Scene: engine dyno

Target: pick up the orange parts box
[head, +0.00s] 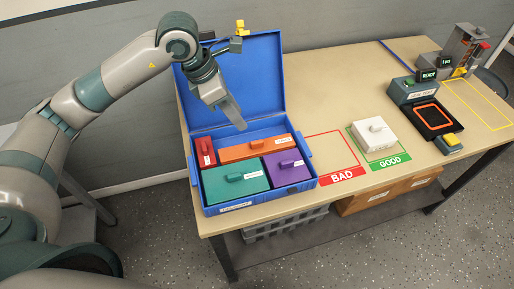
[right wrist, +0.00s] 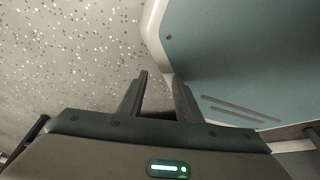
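The orange parts box (head: 238,153) lies in the back row of the open blue case (head: 233,207), with a small orange grip and a white label on top. In the head view my left gripper (head: 238,125) hangs above the back of the case, in front of its raised lid. Its fingers point down toward the orange box and look apart from it. They overlap in this view, so their opening cannot be told. In the right wrist view my right gripper (right wrist: 162,82) has its fingers apart with nothing between them, over the speckled floor.
Red (head: 205,155), teal (head: 222,186) and purple (head: 290,174) boxes fill the case around the orange one. A white box (head: 371,136) sits on the green GOOD area; the red BAD area (head: 331,155) is empty. A test device (head: 410,92) stands farther right.

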